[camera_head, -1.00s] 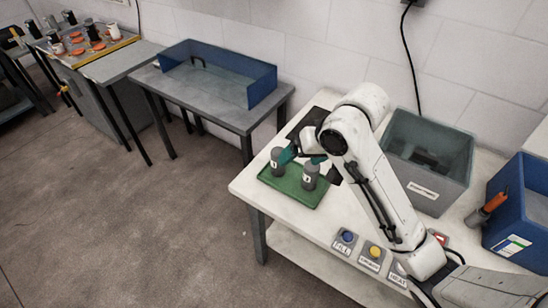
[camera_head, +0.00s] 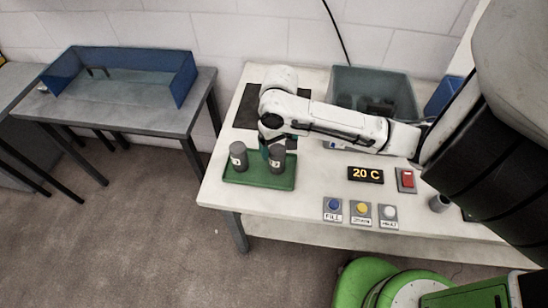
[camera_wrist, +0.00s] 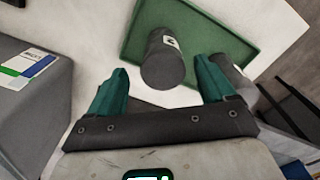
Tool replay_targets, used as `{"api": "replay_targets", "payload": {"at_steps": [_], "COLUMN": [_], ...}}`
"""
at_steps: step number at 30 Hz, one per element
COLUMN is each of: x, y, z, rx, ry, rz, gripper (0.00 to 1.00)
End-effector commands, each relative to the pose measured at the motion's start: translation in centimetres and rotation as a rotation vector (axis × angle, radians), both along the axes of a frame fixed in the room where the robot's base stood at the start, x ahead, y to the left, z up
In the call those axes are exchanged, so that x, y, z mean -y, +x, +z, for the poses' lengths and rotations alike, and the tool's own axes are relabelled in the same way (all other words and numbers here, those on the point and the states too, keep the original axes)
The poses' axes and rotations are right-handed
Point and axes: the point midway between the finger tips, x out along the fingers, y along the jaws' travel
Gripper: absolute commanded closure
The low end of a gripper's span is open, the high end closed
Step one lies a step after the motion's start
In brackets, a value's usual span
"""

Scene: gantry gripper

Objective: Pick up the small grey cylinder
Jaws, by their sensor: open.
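Two grey cylinders with white labels stand on a green tray (camera_head: 240,181). The left cylinder (camera_head: 238,157) is clear of my gripper in the head view. My gripper (camera_head: 267,152) is at the right cylinder (camera_head: 277,163), partly covering it. In the wrist view my open gripper (camera_wrist: 160,70) has its two green fingers apart, with one labelled cylinder (camera_wrist: 163,62) showing between and beyond the tips. Gaps show on both sides of it. The other cylinder (camera_wrist: 238,74) is partly hidden behind the right finger. A further small grey cylindrical piece (camera_head: 440,203) stands at the table's right.
A grey bin (camera_head: 400,82) stands behind my arm. The display (camera_head: 365,174), red switch (camera_head: 406,180) and several buttons (camera_head: 360,208) line the white table (camera_head: 310,180). A blue-walled tray (camera_head: 120,62) is on the side table. The wrist view shows a grey box (camera_wrist: 40,110) at left.

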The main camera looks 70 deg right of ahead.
Motion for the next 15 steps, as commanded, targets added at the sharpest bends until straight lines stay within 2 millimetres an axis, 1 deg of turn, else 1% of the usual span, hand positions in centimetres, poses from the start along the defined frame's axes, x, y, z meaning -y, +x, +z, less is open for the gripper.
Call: {"api": "replay_targets", "payload": {"at_steps": [1,5,8,15], "x": [0.0,0.0,-0.1,-0.2], "y": [0.0,0.0,0.2,0.5], "z": [-0.5,-1.2,-2.1,-5.5], "rx": [0.0,0.001,-0.001,0.001], "ry": [0.0,-0.001,0.001,-0.001], "rz": [-0.001,0.0,0.0,0.0], "gripper": [0.17,0.17,0.17,0.17]}}
